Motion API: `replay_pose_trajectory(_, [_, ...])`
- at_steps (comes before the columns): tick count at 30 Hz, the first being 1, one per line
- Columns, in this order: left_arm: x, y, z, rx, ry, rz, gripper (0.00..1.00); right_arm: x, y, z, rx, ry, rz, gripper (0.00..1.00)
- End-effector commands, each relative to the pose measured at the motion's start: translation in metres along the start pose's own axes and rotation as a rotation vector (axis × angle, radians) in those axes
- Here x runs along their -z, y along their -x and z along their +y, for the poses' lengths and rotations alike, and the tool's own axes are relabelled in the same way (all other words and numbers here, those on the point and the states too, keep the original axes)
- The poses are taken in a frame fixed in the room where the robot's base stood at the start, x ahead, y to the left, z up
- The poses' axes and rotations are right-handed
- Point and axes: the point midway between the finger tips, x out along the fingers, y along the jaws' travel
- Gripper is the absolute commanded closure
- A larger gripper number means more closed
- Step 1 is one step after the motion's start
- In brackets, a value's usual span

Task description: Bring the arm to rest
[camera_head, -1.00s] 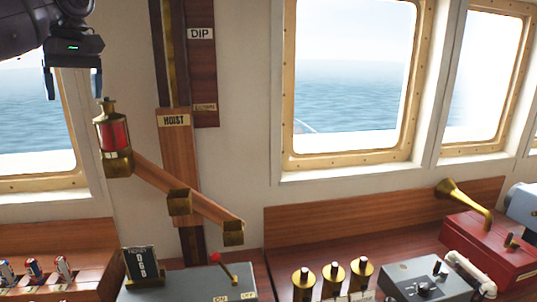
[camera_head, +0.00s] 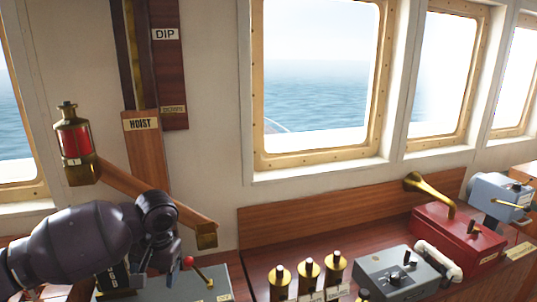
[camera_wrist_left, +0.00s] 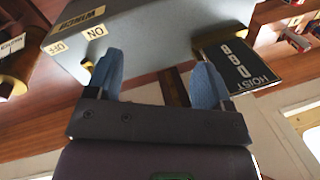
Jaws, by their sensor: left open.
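My left arm comes in from the left in the head view. My left gripper (camera_head: 160,262) hangs low over the grey winch box (camera_head: 218,292), in front of part of it, its fingers partly hidden by the wrist. In the left wrist view the two blue-grey fingers (camera_wrist_left: 158,78) are apart with nothing between them. The black HOIST sign (camera_wrist_left: 240,62) shows behind the right finger. My right gripper is not in view.
A red lantern (camera_head: 75,145) is on the upper end of a slanted wooden arm (camera_head: 150,192), above my left arm. A red-knobbed lever (camera_head: 190,263) stands close to the gripper's right. Brass-capped knobs (camera_head: 308,275), a grey box (camera_head: 398,275) and a red horn box (camera_head: 455,235) occupy the console rightward.

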Motion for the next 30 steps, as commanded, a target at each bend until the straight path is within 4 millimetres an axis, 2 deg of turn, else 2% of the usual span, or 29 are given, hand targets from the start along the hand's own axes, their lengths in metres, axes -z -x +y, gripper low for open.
replay_pose_trajectory(1, [-0.01, -0.015, 0.015, -0.027, -0.04, 0.004, 0.26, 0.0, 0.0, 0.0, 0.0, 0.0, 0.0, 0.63])
replay_pose_trajectory(6, [-0.04, -0.051, 0.057, -0.109, -0.149, 0.052, 0.26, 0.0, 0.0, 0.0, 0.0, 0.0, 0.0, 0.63])
replay_pose_trajectory(15, [-0.096, -0.09, 0.108, -0.251, -0.239, 0.163, 0.26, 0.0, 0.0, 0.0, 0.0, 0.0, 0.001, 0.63])
replay_pose_trajectory(23, [-0.143, -0.107, 0.124, -0.33, -0.215, 0.265, 0.26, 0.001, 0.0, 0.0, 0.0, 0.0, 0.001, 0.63])
replay_pose_trajectory(30, [-0.188, -0.119, 0.114, -0.335, -0.125, 0.34, 0.26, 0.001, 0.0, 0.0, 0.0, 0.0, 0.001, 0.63])
